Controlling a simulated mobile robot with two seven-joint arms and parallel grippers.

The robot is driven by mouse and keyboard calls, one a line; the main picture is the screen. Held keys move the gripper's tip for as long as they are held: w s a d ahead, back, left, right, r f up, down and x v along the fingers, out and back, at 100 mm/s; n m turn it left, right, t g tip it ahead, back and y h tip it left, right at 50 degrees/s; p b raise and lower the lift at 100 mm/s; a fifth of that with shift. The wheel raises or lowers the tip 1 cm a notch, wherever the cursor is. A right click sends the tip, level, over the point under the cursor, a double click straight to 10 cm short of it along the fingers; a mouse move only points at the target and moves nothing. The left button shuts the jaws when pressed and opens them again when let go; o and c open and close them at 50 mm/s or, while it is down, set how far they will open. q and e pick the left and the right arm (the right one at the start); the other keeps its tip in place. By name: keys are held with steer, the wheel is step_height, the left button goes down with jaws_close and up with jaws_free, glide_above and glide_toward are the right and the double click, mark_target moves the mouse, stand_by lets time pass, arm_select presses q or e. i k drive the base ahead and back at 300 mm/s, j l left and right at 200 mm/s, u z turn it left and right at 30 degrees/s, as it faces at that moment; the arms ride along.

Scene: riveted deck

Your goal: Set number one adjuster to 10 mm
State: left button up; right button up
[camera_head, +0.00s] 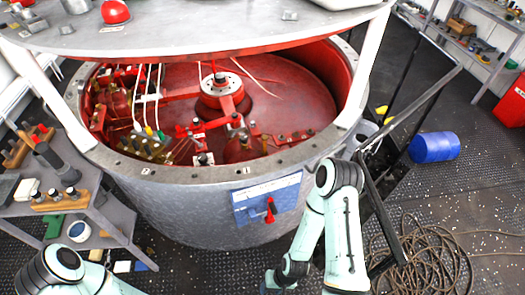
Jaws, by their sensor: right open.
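A large grey round housing (180,205) stands open at the top, with red machinery inside. A blue and white panel (288,190) on its front wall carries a red handle (270,208). Red adjuster-like parts (203,140) sit inside near the front rim, with small fittings and pale tags. Which one is number one, and any mm setting, is too small to read.
A round grey top plate (190,28) on white posts overhangs the housing. A tool shelf (105,213) stands at the left. A dark metal railing, coiled hose (415,262) and blue drum (434,147) are at the right. Some deck in front is clear.

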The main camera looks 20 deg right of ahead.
mark_target(202, 159)
steer(key=i+l+z, duration=0.1)
steer(key=i+z, duration=0.4)
steer(key=i+l+u, duration=0.35)
steer(key=l+u, duration=0.15)
steer(key=l, duration=0.2)
